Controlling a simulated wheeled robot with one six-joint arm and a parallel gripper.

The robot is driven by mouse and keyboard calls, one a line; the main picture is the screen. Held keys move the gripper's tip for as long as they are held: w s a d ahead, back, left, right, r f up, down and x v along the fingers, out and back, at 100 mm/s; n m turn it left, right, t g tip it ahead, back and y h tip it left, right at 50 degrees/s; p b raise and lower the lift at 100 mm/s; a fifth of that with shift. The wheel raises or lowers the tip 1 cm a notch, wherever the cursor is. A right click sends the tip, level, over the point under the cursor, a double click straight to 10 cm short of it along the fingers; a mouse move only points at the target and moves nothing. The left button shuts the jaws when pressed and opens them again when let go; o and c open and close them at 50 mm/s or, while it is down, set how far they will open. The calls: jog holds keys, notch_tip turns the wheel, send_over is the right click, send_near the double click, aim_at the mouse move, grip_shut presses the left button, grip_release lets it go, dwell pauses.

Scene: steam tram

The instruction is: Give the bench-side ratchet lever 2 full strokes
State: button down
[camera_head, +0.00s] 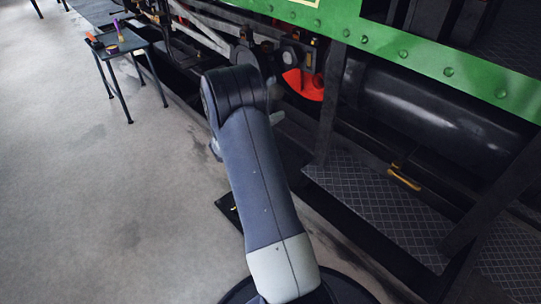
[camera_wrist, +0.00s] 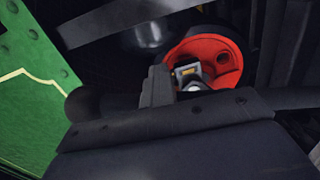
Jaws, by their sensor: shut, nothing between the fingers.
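I cannot make out the ratchet lever for certain in either view. In the wrist view, the closed fingers of my gripper (camera_wrist: 165,86) stand up from its dark body, in front of a red wheel (camera_wrist: 226,58). A small pale and yellow fitting (camera_wrist: 188,72) shows at the wheel's middle, just beyond the fingers. I cannot tell whether they touch it. Part of the red wheel (camera_head: 304,84) shows right of the arm.
A small dark table (camera_head: 122,47) with a few tools stands at the upper left. The tram's green frame (camera_head: 420,55) runs across the upper right, above a dark cylinder (camera_head: 440,100). A chequered step (camera_head: 375,205) with a yellow handle (camera_head: 404,178) juts out at right. The left floor is clear.

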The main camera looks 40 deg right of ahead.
jog(key=shift+w+a+r, duration=0.1)
jog(key=shift+w+r, duration=0.1)
jog(key=shift+w, duration=0.4)
jog(key=shift+w+a+r, duration=0.1)
jog(key=shift+w+r, duration=0.15)
jog(key=shift+w, duration=0.35)
jog(key=shift+w+r, duration=0.2)
jog(key=shift+w, duration=0.4)
jog(key=w+r+b, duration=0.1)
jog(key=w, duration=0.6)
jog(key=shift+a, duration=0.2)
jog(key=shift+w, duration=0.1)
jog(key=w+b, duration=0.1)
jog(key=w, duration=0.6)
jog(key=shift+w+a, duration=0.15)
jog(key=shift+a, duration=0.2)
jog(key=shift+f+b, duration=0.1)
jog(key=shift+b, duration=0.2)
